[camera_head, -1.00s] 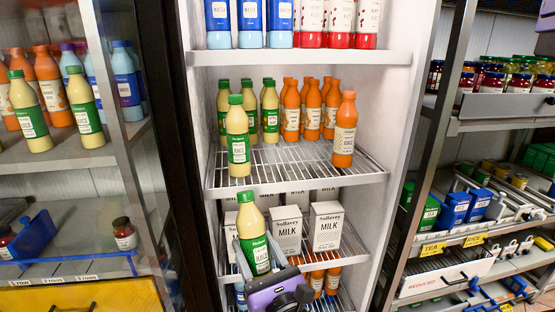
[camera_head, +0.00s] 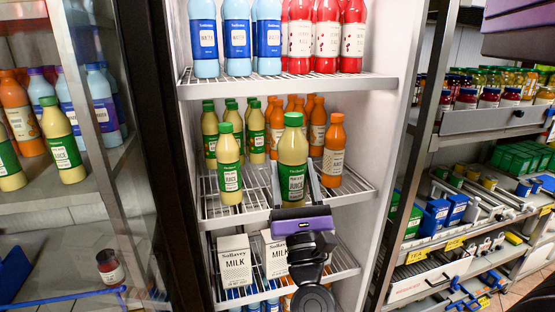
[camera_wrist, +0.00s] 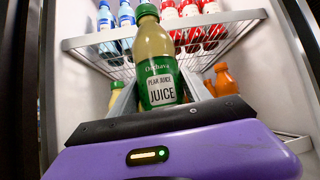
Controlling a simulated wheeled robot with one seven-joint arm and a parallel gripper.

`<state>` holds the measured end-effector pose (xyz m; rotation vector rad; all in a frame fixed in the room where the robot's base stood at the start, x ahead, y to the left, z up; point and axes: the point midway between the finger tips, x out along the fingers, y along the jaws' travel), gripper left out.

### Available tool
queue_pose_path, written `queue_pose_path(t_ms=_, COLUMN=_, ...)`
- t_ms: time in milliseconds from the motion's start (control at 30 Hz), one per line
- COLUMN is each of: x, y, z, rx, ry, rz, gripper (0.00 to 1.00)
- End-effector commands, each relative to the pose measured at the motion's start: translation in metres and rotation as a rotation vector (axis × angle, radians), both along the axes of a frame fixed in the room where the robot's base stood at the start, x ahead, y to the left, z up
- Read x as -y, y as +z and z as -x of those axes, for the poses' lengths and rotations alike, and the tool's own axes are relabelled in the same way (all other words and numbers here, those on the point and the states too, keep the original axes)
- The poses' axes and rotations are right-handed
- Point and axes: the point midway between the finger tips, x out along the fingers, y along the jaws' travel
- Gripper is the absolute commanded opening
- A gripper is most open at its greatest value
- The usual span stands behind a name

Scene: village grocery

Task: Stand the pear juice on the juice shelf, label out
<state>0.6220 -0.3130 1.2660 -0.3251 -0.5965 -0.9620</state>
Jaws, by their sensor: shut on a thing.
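The pear juice bottle (camera_head: 292,158), pale yellow with a green cap and green-and-white label, is upright in my gripper (camera_head: 294,190) at the juice shelf (camera_head: 215,208). My gripper is shut on it, with a grey finger on each side. In the wrist view the bottle (camera_wrist: 156,60) shows its label facing me, reading pear juice. It stands between another pear juice bottle (camera_head: 229,165) at the left front and an orange juice bottle (camera_head: 333,152) at the right. I cannot tell whether its base touches the wire shelf; the gripper hides it.
More pear and orange bottles stand behind on the same shelf. Above is a shelf (camera_head: 290,84) with blue water and red bottles. Below are milk cartons (camera_head: 234,260). The cooler's white right wall (camera_head: 376,130) and dark left frame (camera_head: 172,150) bound the space.

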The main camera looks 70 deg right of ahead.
Motion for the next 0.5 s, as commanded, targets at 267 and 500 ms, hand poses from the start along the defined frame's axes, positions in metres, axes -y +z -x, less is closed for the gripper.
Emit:
queue_pose_path(t_ms=267, x=0.056, y=0.003, z=-0.036, rx=0.001, ry=-0.002, rz=0.004, gripper=0.0)
queue_pose_path(t_ms=500, x=0.098, y=0.002, z=-0.063, rx=0.001, ry=-0.001, rz=0.003, gripper=0.0)
